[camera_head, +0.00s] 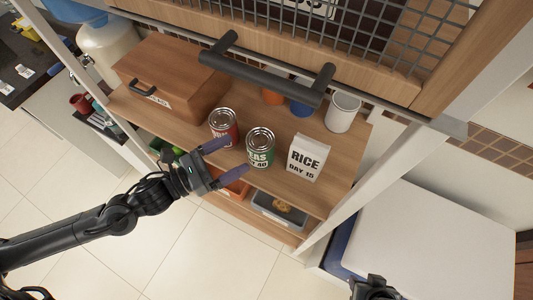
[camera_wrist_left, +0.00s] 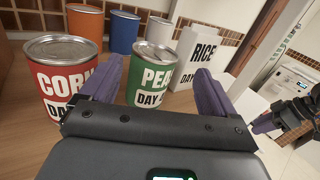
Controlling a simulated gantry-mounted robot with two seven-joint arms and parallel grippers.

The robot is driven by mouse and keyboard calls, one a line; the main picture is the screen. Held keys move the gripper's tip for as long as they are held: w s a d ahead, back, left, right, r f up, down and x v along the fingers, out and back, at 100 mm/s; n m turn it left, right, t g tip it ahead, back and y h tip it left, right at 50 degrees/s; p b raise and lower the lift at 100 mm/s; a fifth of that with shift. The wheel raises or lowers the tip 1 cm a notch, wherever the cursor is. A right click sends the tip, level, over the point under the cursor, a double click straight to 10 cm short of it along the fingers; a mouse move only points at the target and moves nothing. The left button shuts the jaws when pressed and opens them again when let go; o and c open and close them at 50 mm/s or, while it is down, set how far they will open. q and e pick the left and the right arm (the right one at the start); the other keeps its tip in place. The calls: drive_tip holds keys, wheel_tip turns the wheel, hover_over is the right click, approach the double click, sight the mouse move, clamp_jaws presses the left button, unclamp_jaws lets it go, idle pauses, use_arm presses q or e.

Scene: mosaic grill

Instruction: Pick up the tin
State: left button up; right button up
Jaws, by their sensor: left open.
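A green and white peas tin (camera_head: 260,147) stands upright on the wooden shelf (camera_head: 315,195); it also shows in the left wrist view (camera_wrist_left: 150,78). A red and white corn tin (camera_head: 223,128) stands to its left and also shows in the left wrist view (camera_wrist_left: 62,75). My left gripper (camera_head: 231,156) is open and empty, its purple fingers pointing at the peas tin. In the left wrist view the peas tin appears between the fingers (camera_wrist_left: 158,85); whether they touch it I cannot tell. My right arm's end (camera_head: 375,288) is at the bottom edge, its jaws unclear.
A white rice box (camera_head: 306,158) stands right of the peas tin. Behind are orange (camera_head: 272,97), blue (camera_head: 301,107) and white (camera_head: 342,112) cans. A brown box (camera_head: 172,75) is at left. A dark handle bar (camera_head: 262,78) on the grilled door hangs over the shelf.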

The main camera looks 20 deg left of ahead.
sight(249, 155)
use_arm(q)
drive_tip(key=shift+m+g, duration=0.3)
drive_tip(key=shift+m, duration=0.4)
drive_tip(key=f+b, duration=0.1)
drive_tip(key=f, duration=0.1)
drive_tip(key=f+b, duration=0.2)
drive_tip(key=f, duration=0.1)
drive_tip(key=shift+a, duration=0.2)
drive_tip(key=shift+w+d+r, duration=0.15)
drive_tip(key=shift+w+d, duration=0.1)
drive_tip(key=shift+w, duration=0.3)
drive_tip(key=shift+x, duration=2.35)
drive_tip(key=shift+r+x, duration=0.2)
drive_tip(key=shift+x, duration=0.75)
drive_tip(key=shift+r+x, duration=0.2)
drive_tip(key=shift+x, duration=0.75)
drive_tip(key=shift+w+d, duration=0.45)
drive_tip(key=shift+w, duration=0.05)
drive_tip(key=shift+f, duration=0.1)
use_arm(e)
drive_tip(key=f, duration=0.5)
drive_tip(key=shift+s, duration=0.2)
use_arm(q)
drive_tip(key=c, duration=0.9)
drive_tip(key=shift+c, duration=0.9)
use_arm(e)
drive_tip(key=shift+d, duration=0.15)
